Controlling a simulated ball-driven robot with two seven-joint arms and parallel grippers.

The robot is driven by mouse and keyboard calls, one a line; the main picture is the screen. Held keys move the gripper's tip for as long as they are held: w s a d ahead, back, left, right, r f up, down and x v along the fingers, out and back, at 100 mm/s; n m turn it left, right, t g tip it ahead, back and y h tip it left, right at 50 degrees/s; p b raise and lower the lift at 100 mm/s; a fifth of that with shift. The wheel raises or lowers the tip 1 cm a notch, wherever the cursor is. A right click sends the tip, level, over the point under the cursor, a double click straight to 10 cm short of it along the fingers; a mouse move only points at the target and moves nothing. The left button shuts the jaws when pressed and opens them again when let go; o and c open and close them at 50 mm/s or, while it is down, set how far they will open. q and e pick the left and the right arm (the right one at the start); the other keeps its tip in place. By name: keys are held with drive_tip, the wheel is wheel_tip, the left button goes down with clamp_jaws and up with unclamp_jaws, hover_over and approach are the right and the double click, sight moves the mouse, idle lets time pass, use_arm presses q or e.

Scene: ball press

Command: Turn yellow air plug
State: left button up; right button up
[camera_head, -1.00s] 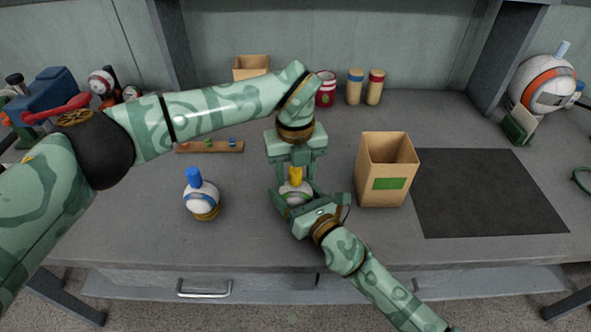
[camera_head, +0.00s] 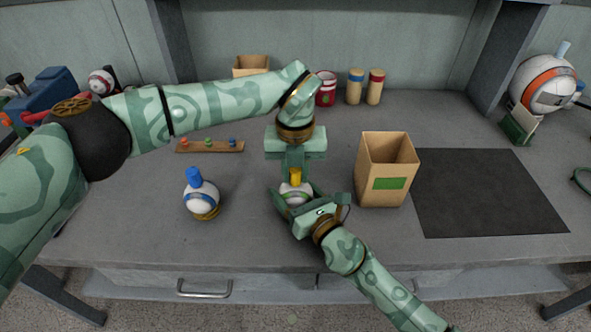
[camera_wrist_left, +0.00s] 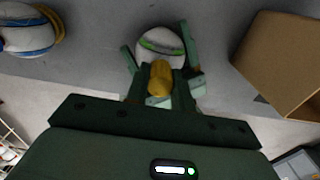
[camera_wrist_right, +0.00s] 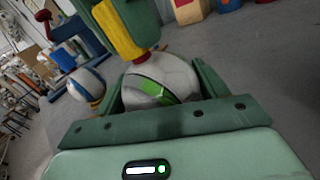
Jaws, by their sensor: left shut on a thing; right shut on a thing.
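The yellow air plug (camera_head: 295,176) stands upright on top of a white ball with a green stripe (camera_head: 292,196). My left gripper (camera_head: 296,170) comes down from above and is shut on the plug; the left wrist view shows the plug (camera_wrist_left: 160,78) between its fingers. My right gripper (camera_head: 296,198) is shut around the ball from the front right, with a finger on each side of the ball (camera_wrist_right: 160,80) in the right wrist view.
A white and blue ball with a blue plug (camera_head: 200,197) stands to the left. An open cardboard box with a green label (camera_head: 387,170) is close on the right, beside a dark mat (camera_head: 490,192). A wooden strip with small coloured plugs (camera_head: 210,146) lies behind.

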use_arm(q)
drive_tip(key=m, duration=0.7)
drive_tip(key=shift+r, duration=0.1)
use_arm(e)
drive_tip(key=shift+f, duration=0.15)
use_arm(q)
drive_tip(key=m, duration=0.4)
use_arm(e)
drive_tip(key=shift+d, duration=0.1)
use_arm(q)
drive_tip(key=m, duration=0.3)
drive_tip(key=shift+m, duration=0.3)
use_arm(e)
drive_tip(key=shift+f, duration=0.15)
use_arm(q)
drive_tip(key=m, duration=0.5)
drive_tip(key=shift+w+r, duration=0.1)
drive_tip(key=shift+w, duration=0.05)
drive_tip(key=m, duration=0.5)
use_arm(e)
drive_tip(key=shift+s+f, duration=0.1)
use_arm(q)
drive_tip(key=shift+m, duration=0.3)
drive_tip(key=o, duration=1)
use_arm(e)
drive_tip(key=shift+r, duration=0.2)
